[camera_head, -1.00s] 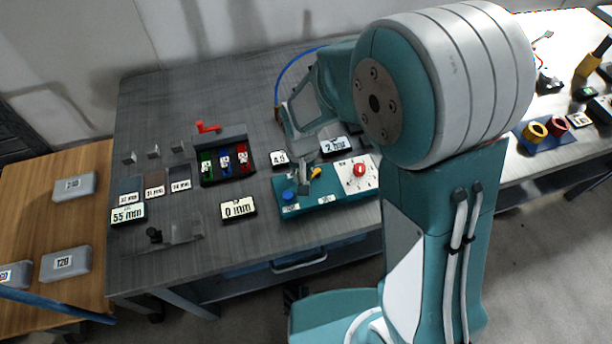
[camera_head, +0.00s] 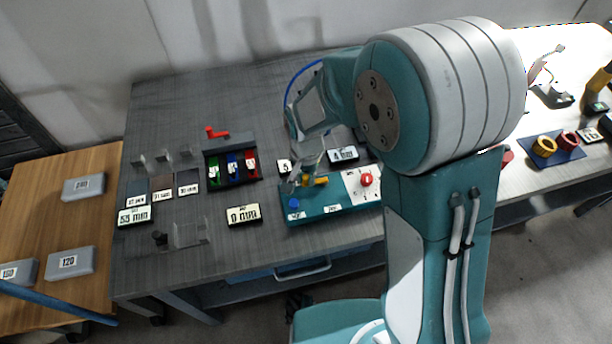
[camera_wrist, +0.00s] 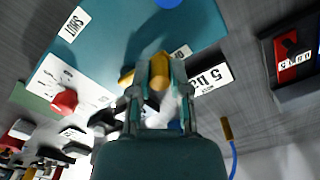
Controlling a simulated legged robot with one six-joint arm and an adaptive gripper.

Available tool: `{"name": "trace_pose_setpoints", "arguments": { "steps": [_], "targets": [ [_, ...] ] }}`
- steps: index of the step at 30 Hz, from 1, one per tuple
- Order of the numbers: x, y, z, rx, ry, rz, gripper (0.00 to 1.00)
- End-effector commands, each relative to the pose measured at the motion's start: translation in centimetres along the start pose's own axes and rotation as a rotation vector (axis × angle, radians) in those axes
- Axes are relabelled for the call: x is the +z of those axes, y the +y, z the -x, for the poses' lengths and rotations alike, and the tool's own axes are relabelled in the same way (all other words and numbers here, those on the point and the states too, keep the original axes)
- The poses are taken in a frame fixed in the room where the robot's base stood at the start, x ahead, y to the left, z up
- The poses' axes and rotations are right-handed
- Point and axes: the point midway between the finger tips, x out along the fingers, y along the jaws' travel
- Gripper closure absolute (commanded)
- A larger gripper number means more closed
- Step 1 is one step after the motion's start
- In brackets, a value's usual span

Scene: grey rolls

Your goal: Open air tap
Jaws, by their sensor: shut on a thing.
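The air tap's yellow handle (camera_head: 320,181) sits on a teal and white panel (camera_head: 335,208), near its back edge. It also shows in the wrist view (camera_wrist: 159,66), between my fingertips. My gripper (camera_head: 308,176) is lowered onto the tap from behind and above; in the wrist view (camera_wrist: 157,82) its two fingers close around the yellow part. The lower part of the tap is hidden by the fingers. A red knob (camera_head: 366,179) is on the panel's white part, and a blue button (camera_head: 294,203) is at its front left.
A label reading 5 Bar (camera_wrist: 211,79) stands close beside the tap. A blue hose (camera_head: 290,85) runs behind my gripper. A rack with green, blue and red blocks (camera_head: 232,170) and a display (camera_head: 243,215) stand to the left.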

Motion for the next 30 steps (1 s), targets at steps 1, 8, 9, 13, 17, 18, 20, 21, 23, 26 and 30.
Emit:
{"name": "trace_pose_setpoints", "arguments": {
  "steps": [1, 8, 9, 13, 17, 18, 20, 21, 23, 26, 30],
  "targets": [
    [0.0, -0.1, 0.0, -0.002, 0.001, -0.001, 1.00],
    [-0.1, -0.1, 0.0, -0.003, 0.002, 0.001, 0.54],
    [-0.1, -0.1, 0.0, -0.003, 0.002, 0.001, 0.42],
    [-0.1, -0.1, 0.0, -0.002, 0.002, 0.001, 0.42],
    [0.0, -0.1, 0.0, -0.002, 0.002, 0.001, 0.42],
    [-0.1, 0.0, 0.0, -0.002, 0.002, 0.001, 0.42],
    [-0.1, 0.0, 0.1, -0.002, 0.002, 0.001, 0.42],
    [-0.1, 0.0, 0.3, -0.003, 0.002, 0.001, 0.42],
    [-0.1, 0.0, 0.9, -0.003, 0.003, 0.001, 0.42],
    [-0.1, -0.1, 2.5, -0.005, 0.005, 0.002, 0.42],
    [-0.1, -0.2, 5.5, -0.006, 0.006, 0.002, 0.42]
  ]
}}
